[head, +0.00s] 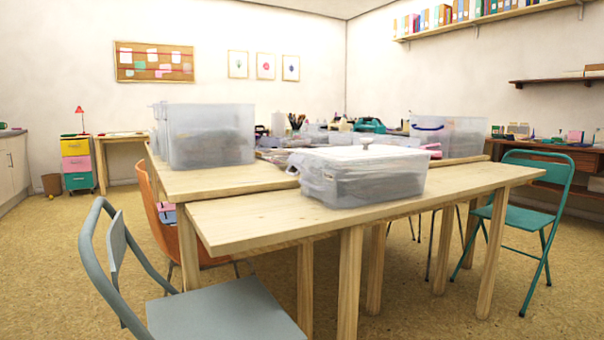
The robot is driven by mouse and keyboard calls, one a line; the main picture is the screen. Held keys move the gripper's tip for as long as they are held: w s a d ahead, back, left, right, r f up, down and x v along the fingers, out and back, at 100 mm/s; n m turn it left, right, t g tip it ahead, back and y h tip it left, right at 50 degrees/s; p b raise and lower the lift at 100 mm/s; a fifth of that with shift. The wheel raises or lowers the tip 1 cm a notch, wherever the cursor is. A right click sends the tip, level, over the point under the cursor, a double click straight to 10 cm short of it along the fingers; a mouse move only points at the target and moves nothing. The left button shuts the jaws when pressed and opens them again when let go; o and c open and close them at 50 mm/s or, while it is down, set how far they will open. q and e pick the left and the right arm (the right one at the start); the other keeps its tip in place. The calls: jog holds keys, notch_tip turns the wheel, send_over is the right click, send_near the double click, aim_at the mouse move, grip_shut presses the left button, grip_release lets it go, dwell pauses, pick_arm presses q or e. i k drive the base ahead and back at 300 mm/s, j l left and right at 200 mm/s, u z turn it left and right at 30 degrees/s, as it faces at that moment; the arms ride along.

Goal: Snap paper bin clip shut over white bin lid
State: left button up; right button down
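A clear plastic bin (365,183) stands on the front wooden table. I cannot make out a clip on the bin or whether one is shut. Neither of my grippers shows in the head view.
The front table (250,220) has bare wood left of the bin. Another clear bin (210,135) stands on the table behind, and one (455,137) at back right. A grey chair (225,310), an orange chair (155,205) and a green chair (522,219) stand around the tables.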

aim_at(296, 160)
jog(key=i+l, duration=0.4)
jog(key=l, duration=0.2)
jog(key=i+l, duration=0.45)
jog(key=l+z, duration=0.05)
jog(key=l, duration=0.1)
